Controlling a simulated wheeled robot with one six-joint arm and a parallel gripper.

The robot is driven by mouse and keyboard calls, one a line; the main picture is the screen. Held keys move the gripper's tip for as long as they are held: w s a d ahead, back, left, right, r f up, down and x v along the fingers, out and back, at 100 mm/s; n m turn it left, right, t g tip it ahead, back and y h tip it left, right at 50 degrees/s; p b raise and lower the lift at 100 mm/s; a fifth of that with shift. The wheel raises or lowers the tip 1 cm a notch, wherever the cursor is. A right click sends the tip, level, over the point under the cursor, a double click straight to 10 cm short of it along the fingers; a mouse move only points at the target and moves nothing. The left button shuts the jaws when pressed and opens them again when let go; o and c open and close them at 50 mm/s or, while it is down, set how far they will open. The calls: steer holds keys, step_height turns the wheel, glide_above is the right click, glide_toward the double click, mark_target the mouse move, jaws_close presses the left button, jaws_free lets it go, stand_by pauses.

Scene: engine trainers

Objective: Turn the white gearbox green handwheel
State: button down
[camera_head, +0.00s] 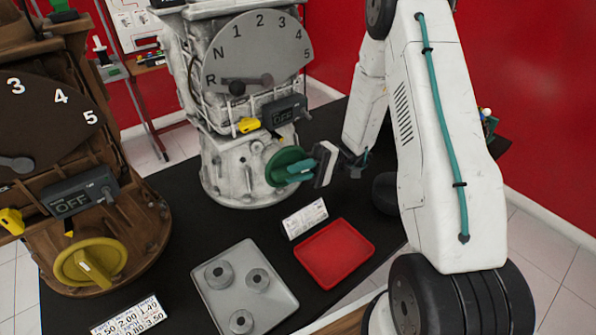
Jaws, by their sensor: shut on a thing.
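The white gearbox (215,178) stands on the black table, with a grey numbered dial (250,55) on its front. Its green handwheel (282,166) sits low on the right of its front face. My gripper (308,168) reaches in from the right at the handwheel and is shut on its green handle part (293,172). The fingertips are small in view and partly merge with the handle. The handwheel's far side and the exact contact are hidden.
A brown gearbox (150,225) with a yellow handwheel (90,262) stands at left. A grey tray (215,305) with round weights and a red tray (335,255) lie in front. A white label card (304,218) stands near the white gearbox. A dark switch box (284,111) reads OFF.

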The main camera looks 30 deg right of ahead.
stand_by(0.3)
steer(key=c, duration=1.4)
jaws_free()
steer(key=shift+o, duration=0.2)
steer(key=v, duration=0.8)
steer(key=shift+a+f, duration=0.15)
